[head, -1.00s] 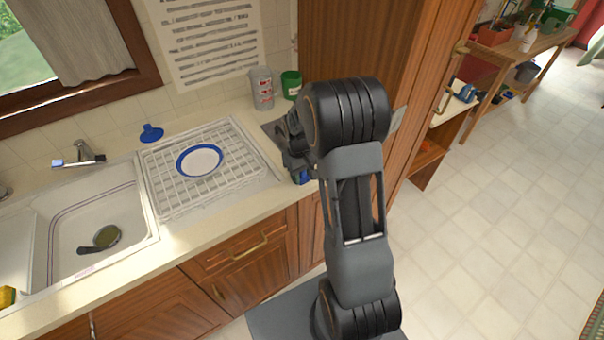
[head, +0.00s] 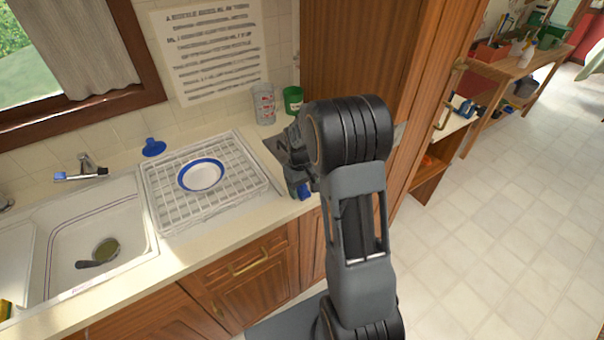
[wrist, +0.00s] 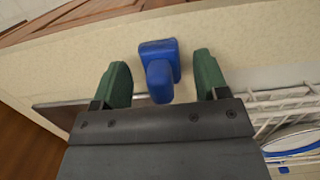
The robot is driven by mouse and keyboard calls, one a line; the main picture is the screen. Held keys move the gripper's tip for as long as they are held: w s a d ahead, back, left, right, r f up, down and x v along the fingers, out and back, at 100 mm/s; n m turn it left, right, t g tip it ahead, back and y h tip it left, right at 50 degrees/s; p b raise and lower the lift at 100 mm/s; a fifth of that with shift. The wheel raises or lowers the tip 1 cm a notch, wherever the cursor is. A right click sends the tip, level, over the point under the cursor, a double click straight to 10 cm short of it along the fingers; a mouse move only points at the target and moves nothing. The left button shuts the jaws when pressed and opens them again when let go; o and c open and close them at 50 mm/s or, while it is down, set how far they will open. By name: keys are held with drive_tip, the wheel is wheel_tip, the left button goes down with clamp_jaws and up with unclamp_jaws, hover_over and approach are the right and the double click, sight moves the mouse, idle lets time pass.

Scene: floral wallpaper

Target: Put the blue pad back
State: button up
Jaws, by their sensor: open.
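A blue pad with a raised, stubby grip (wrist: 158,50) lies on the beige counter near its front edge in the wrist view. It also shows in the head view as a small blue patch (head: 305,192), mostly hidden by my gripper. My gripper (wrist: 160,66) is open, with one green finger on each side of the pad. Gaps show between the pad and both fingers, so it is not held. In the head view my gripper (head: 298,180) is low over the counter, right of the dish rack, partly hidden by my arm.
A white dish rack (head: 165,208) holds a blue-rimmed plate (head: 202,175). Another blue item (head: 153,147) lies behind the rack. A grey cup (head: 264,104) and green can (head: 293,99) stand by the wall. A tall wooden cabinet (head: 375,50) bounds the right; a sink (head: 85,240) is left.

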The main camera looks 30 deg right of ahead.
drive_tip(key=r, duration=0.7)
drive_tip(key=w+r+b, duration=0.1)
drive_tip(key=r, duration=0.2)
drive_tip(key=shift+w+a+r, duration=0.1)
drive_tip(key=shift+a+r, duration=0.05)
drive_tip(key=shift+r, duration=0.15)
drive_tip(key=s+a+r+t, duration=0.2)
drive_tip(key=s+a, duration=0.2)
drive_tip(key=s, duration=0.4)
drive_tip(key=s+a+r+m+t, duration=0.1)
drive_tip(key=s+a+r+t, duration=0.1)
drive_tip(key=s+a, duration=0.3)
drive_tip(key=shift+s+t, duration=0.8)
drive_tip(key=shift+s, duration=1.2)
drive_tip(key=shift+a+r, duration=0.1)
